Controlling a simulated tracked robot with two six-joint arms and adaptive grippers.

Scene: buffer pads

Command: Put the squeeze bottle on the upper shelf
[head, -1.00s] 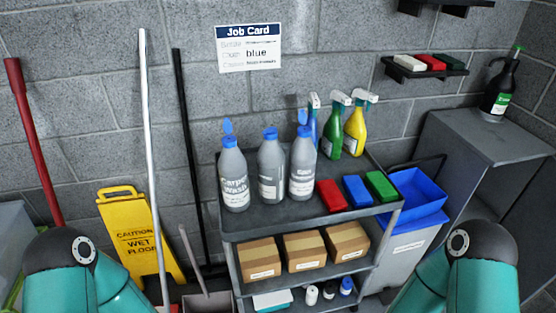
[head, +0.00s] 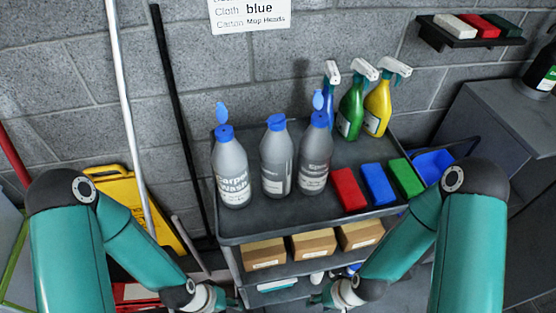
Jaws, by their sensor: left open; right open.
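Three grey squeeze bottles with blue caps stand upright on the cart's top deck (head: 300,222). The left bottle (head: 231,172) is labelled Carpet Wash and its cap is flipped up. The middle bottle (head: 275,160) has its cap down. The right bottle (head: 314,155) has its cap up; its label is unclear. A dark wall shelf (head: 455,38) at the upper right carries three blocks; no shelf above it is in view. My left gripper (head: 230,300) and my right gripper (head: 318,299) are low at the picture's bottom edge, below the top deck in the picture, open and empty.
Red (head: 348,190), blue (head: 378,184) and green (head: 406,178) blocks lie right of the bottles. Spray bottles (head: 350,108) stand behind them. Cartons (head: 313,243) fill the deck below. A grey cabinet (head: 500,125) stands right, with a dark bottle (head: 540,76) on top.

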